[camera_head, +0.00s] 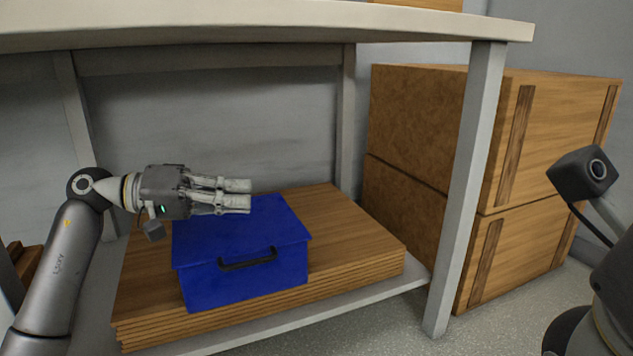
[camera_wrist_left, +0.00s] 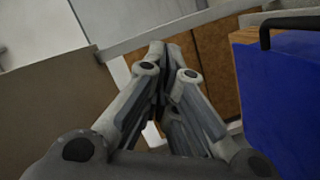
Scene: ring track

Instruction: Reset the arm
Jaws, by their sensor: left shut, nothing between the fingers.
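My left gripper (camera_head: 238,194) reaches in from the left under the table, its fingers pointing right. It is shut with nothing between the fingers, and it appears above the lid of a blue box. The left wrist view shows its fingers drawn together (camera_wrist_left: 172,50). The blue box (camera_head: 245,283) has a dark handle on its front and its lid is closed. Part of the box and its handle show at the right of the left wrist view (camera_wrist_left: 285,95). At the right edge of the head view, parts of my right arm show, but its fingertips do not.
The blue box rests on stacked wooden boards (camera_head: 355,240) on the table's low shelf (camera_head: 300,320). The tabletop (camera_head: 270,22) hangs over the left arm. A table leg (camera_head: 466,190) stands right of the shelf. Two stacked wooden crates (camera_head: 555,140) stand beyond it.

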